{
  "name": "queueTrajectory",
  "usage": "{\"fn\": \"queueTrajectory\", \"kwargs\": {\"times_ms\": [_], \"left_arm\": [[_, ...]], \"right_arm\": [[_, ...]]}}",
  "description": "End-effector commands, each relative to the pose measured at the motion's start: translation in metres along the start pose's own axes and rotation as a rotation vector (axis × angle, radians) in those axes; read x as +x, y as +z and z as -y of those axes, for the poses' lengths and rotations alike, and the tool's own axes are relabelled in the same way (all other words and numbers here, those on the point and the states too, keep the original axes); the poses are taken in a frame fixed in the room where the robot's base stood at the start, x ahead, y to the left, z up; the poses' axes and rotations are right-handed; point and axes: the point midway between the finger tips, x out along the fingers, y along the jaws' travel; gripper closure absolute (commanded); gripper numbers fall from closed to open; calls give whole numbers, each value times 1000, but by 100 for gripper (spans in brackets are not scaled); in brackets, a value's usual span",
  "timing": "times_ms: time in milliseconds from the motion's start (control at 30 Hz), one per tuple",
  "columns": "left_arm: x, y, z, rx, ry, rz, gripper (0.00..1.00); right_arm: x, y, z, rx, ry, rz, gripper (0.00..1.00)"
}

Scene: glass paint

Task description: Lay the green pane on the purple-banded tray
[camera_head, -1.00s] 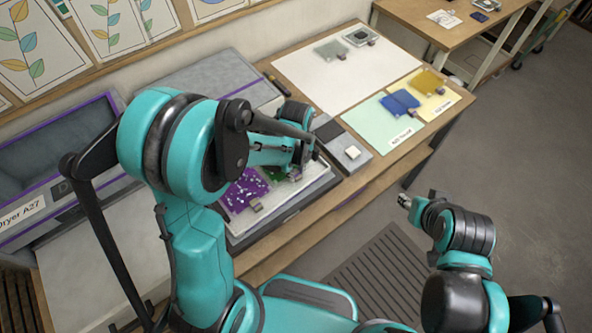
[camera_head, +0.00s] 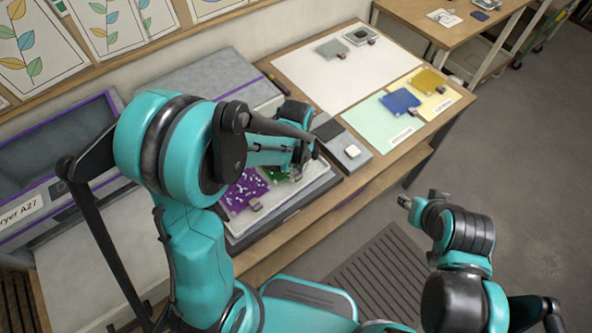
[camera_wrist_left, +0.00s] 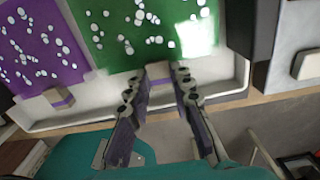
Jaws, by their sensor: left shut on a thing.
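The green pane (camera_head: 277,174) has white spots and lies over the white tray (camera_head: 243,232), beside a white-spotted purple pane (camera_head: 242,188). My left gripper (camera_wrist_left: 160,73) is shut on the small tab at the green pane's near edge. The green pane (camera_wrist_left: 125,30) also shows in the left wrist view; I cannot tell whether it touches the tray. A grey open box with a purple band (camera_head: 117,101), labelled Dryer A27, stands at the left; my left arm hides part of it. My right gripper (camera_head: 404,201) is over the floor, and its fingers are too small to read.
A small grey block with a white button (camera_head: 352,152) stands right of the tray. Blue (camera_head: 400,101) and yellow (camera_head: 427,82) panes lie on coloured mats further right. The large white sheet (camera_head: 318,75) has clear room. A second table stands at the back right.

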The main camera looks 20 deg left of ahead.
Motion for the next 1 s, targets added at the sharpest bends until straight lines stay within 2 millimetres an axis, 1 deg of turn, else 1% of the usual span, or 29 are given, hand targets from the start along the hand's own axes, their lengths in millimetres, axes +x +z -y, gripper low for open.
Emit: {"fn": "queueTrajectory", "kwargs": {"times_ms": [967, 1000], "left_arm": [[6, 0, 0, 0, 0, 0, 100], [6, 0, 0, 0, 0, 0, 76]], "right_arm": [[6, 4, 0, 0, 0, 0, 60], [6, 4, 0, 0, 0, 0, 60]]}}
